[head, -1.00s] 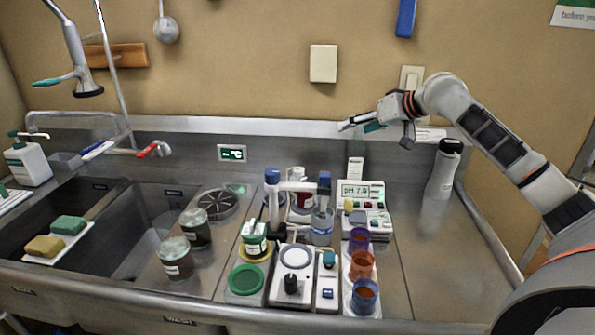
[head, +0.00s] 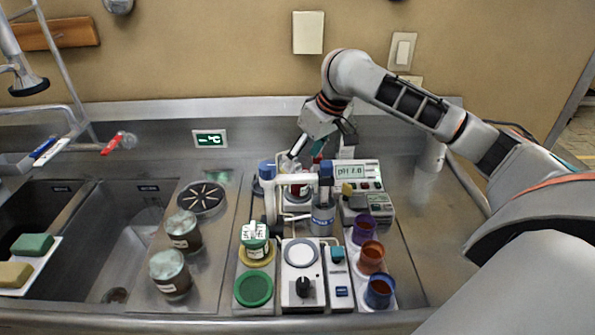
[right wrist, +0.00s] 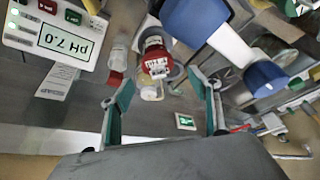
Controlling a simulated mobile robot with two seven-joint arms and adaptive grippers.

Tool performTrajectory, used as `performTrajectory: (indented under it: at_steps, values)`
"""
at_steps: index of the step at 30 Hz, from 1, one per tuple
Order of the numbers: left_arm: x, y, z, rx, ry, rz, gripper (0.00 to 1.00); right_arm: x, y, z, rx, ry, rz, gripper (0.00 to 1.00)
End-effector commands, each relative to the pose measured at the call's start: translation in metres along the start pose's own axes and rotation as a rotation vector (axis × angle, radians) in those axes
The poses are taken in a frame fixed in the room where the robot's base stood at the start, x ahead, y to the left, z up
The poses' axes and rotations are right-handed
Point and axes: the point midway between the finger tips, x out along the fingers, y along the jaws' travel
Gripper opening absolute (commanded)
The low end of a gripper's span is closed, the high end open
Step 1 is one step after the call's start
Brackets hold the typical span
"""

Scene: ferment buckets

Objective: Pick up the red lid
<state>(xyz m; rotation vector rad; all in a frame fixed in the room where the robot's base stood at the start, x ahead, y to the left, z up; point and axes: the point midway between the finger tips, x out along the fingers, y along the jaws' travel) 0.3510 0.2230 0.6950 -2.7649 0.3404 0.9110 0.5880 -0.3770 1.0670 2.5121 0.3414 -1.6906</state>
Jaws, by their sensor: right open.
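The red lid (right wrist: 155,62) tops a jar and carries a white lettered tag. In the head view the red lid (head: 298,188) is partly hidden behind the white stand with blue ends. My right gripper (head: 307,157) is above and behind that stand, near the lid. In the right wrist view the right gripper (right wrist: 160,90) has its two green-padded fingers spread and empty, with the lid just past the fingertips and not touched. My left gripper is not in view.
The white stand with blue ends (head: 298,186) is close in front of the jar. A pH meter (head: 358,175) is to the right. A small bottle with a red cap (right wrist: 118,62) stands beside the jar. A green lid (head: 253,289) and several cups lie nearer the front.

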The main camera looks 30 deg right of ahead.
Motion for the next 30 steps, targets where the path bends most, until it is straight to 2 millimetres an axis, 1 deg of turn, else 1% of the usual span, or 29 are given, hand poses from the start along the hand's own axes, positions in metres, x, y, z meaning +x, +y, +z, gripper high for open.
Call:
performTrajectory:
  at_steps: [6, 9, 12, 18, 19, 22, 23, 30]
  values:
    - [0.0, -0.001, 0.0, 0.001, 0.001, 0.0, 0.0, 0.032, 0.002, 0.001, 0.0, -0.002, -0.003, 0.61]
    - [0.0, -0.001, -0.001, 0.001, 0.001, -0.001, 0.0, 0.042, 0.002, 0.0, 0.002, 0.0, -0.003, 0.61]
    - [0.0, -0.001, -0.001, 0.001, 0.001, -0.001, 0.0, 0.047, 0.003, 0.0, 0.001, 0.001, -0.001, 0.61]
    - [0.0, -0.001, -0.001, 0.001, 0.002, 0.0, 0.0, 0.047, 0.003, -0.001, 0.001, 0.002, 0.0, 0.61]
    - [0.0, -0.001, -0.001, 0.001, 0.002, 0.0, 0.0, 0.047, 0.003, -0.001, 0.0, 0.002, 0.0, 0.59]
    - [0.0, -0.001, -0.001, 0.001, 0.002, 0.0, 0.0, 0.047, 0.003, -0.001, 0.001, 0.002, 0.0, 0.36]
    - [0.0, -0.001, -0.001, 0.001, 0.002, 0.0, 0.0, 0.047, 0.003, -0.001, 0.001, 0.002, 0.0, 0.33]
    - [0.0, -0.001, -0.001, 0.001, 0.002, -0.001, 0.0, 0.047, 0.003, -0.001, 0.001, 0.002, 0.0, 0.31]
